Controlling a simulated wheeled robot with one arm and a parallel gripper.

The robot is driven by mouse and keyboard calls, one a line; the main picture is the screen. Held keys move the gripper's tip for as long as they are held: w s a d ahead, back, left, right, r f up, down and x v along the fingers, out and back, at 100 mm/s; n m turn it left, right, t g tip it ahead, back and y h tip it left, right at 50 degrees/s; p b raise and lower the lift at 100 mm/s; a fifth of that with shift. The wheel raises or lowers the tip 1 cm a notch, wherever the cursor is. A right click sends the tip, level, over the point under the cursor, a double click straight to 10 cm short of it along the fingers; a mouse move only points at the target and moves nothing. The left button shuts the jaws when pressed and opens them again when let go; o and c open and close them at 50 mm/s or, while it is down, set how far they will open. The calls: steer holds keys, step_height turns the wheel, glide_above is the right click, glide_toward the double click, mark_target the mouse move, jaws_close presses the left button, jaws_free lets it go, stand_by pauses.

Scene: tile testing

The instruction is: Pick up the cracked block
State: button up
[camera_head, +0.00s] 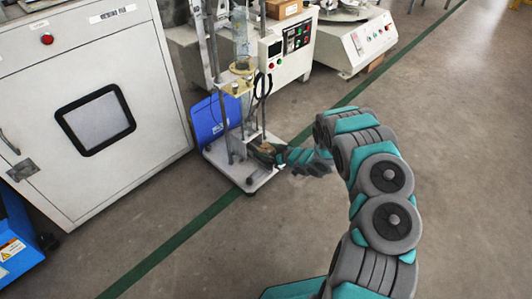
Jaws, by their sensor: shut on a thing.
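My gripper (264,151) is at the far end of my grey and teal arm, low at the front right of a testing stand (236,90). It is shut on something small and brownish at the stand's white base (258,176). I take this to be the cracked block (267,148), but it is tiny and mostly covered by the gripper, so no crack shows. I cannot tell whether it touches the base or is lifted.
A large white cabinet (95,180) with a dark window stands at left. A blue panel (210,119) leans behind the stand. A control box (290,48) and a white machine (362,42) stand behind. A green line (190,231) crosses the floor. Floor at right is clear.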

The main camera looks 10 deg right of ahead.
jaws_close()
steer(key=shift+r, duration=0.1)
